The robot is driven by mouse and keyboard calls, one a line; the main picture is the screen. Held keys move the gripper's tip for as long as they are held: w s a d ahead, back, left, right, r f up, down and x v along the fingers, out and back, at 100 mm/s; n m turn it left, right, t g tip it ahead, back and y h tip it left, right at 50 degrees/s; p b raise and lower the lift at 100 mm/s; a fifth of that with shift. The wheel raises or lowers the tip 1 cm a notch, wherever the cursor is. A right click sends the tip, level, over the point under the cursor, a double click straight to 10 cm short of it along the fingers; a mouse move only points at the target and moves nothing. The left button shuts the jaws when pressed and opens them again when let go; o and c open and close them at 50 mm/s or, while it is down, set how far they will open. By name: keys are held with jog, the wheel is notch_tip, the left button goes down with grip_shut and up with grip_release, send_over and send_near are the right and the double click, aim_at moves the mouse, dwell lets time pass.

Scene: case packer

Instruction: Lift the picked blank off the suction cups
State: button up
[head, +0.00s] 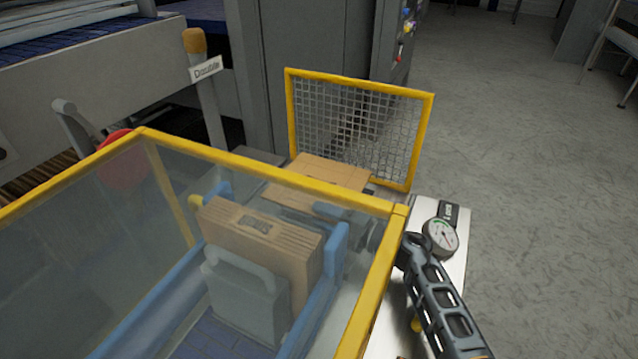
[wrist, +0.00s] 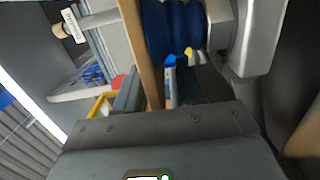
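The picked blank (head: 318,178) is a flat brown cardboard sheet behind the yellow-framed guard in the head view. In the wrist view the blank (wrist: 130,35) shows edge-on as a narrow brown strip. Blue bellows suction cups (wrist: 172,28) sit against its right side there. My gripper (wrist: 160,88) is open, with the blank's edge between its fingers, close to the left one; a gap shows on the right. In the head view my arm comes in from the lower right, and the fingers are hard to make out behind the guard.
A stack of upright blanks (head: 262,240) stands in a blue magazine behind the clear guard with a yellow frame (head: 270,172). A yellow mesh panel (head: 432,125) stands behind the flat blank. A pressure gauge (head: 440,237) sits at right. Open floor lies to the right.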

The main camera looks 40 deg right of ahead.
grip_shut()
dwell(0.3)
jog(key=shift+r, duration=0.1)
